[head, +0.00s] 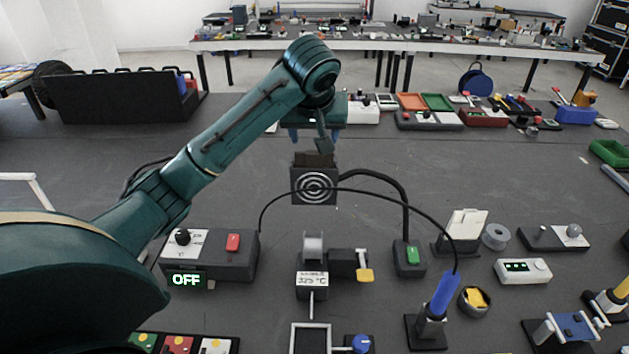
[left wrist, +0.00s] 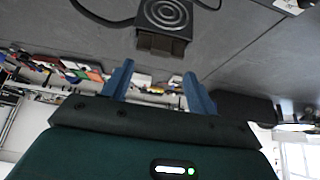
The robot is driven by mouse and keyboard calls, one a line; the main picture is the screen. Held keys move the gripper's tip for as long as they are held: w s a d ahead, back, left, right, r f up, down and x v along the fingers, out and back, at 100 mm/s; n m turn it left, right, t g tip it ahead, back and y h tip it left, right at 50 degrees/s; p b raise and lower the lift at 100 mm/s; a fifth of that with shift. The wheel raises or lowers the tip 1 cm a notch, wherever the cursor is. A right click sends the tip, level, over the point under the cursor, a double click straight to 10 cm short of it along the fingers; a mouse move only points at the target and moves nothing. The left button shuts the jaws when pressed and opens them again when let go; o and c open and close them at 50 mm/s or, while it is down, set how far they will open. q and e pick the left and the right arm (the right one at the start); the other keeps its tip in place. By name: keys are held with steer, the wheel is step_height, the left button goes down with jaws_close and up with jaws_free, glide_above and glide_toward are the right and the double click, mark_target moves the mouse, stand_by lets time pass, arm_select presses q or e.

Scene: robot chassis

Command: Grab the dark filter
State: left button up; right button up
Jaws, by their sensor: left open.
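The dark filter (head: 315,160) is a dark brown block at the top of a black square fan unit (head: 314,187) with pale concentric rings. In the left wrist view the filter (left wrist: 161,46) shows at the near edge of the fan unit (left wrist: 166,14). My left gripper (head: 314,137) is open and above and behind the filter in the head view, partly hidden by my own wrist. In the left wrist view its two blue fingers (left wrist: 158,70) stand apart, with the filter just beyond their tips and nothing between them. My right gripper is not in view.
A grey control box (head: 210,257) reading OFF stands front left. A black hose runs from the fan unit to a base with a green switch (head: 411,258). A blue-handled iron (head: 445,295) stands front right. Table space left of the fan unit is clear.

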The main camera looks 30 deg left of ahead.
mark_target(314, 153)
arm_select(q)
steer(key=p+x, duration=0.1)
steer(key=x, duration=0.7)
steer(key=shift+w+a+f, duration=0.2)
steer(key=shift+f, duration=0.05)
steer(key=shift+c, duration=0.5)
jaws_close()
